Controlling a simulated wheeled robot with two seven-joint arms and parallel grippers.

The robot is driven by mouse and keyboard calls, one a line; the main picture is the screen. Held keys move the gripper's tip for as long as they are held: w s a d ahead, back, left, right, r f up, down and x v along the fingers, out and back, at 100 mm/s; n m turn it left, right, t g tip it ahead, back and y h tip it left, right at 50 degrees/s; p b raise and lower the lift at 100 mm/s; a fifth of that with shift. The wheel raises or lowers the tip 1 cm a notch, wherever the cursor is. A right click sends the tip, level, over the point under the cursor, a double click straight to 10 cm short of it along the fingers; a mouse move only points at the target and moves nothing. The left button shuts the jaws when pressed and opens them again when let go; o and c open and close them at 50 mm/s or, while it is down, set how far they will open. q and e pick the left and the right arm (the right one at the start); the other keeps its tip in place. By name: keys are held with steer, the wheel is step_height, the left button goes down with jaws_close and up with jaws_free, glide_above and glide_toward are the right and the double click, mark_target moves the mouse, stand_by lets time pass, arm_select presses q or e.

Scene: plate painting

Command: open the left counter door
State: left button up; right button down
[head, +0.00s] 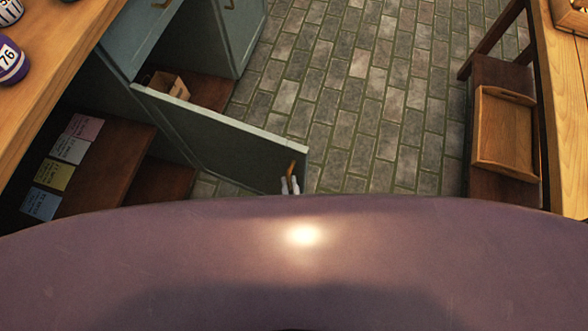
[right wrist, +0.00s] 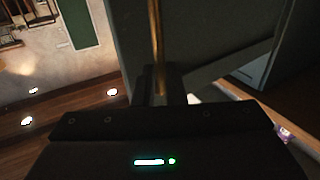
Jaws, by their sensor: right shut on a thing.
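The left counter door (head: 225,135) is a grey-blue panel in the head view. It stands swung out from the counter over the stone floor, and the shelves behind it show. Its brass handle (head: 292,168) is near the free edge. The tips of my right gripper (head: 290,186) are at the lower end of this handle. In the right wrist view my right gripper (right wrist: 160,88) is shut on the brass handle (right wrist: 155,45), which runs up from between the fingers. My left gripper is in neither view.
Colored cards (head: 70,150) lie on a brown shelf (head: 120,150) inside the counter. Labelled jars (head: 12,62) stand on the wooden countertop (head: 60,50). The stone floor (head: 370,90) between is clear.

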steer(key=shift+a+r, duration=0.2)
steer(key=shift+a, duration=0.4)
steer(key=c, duration=1.8)
jaws_free()
steer(key=o, duration=0.3)
steer(key=shift+w+a+f, duration=0.1)
steer(key=shift+w+a, duration=0.05)
steer(key=shift+a, duration=0.05)
steer(key=shift+d, duration=0.1)
steer(key=shift+d, duration=0.1)
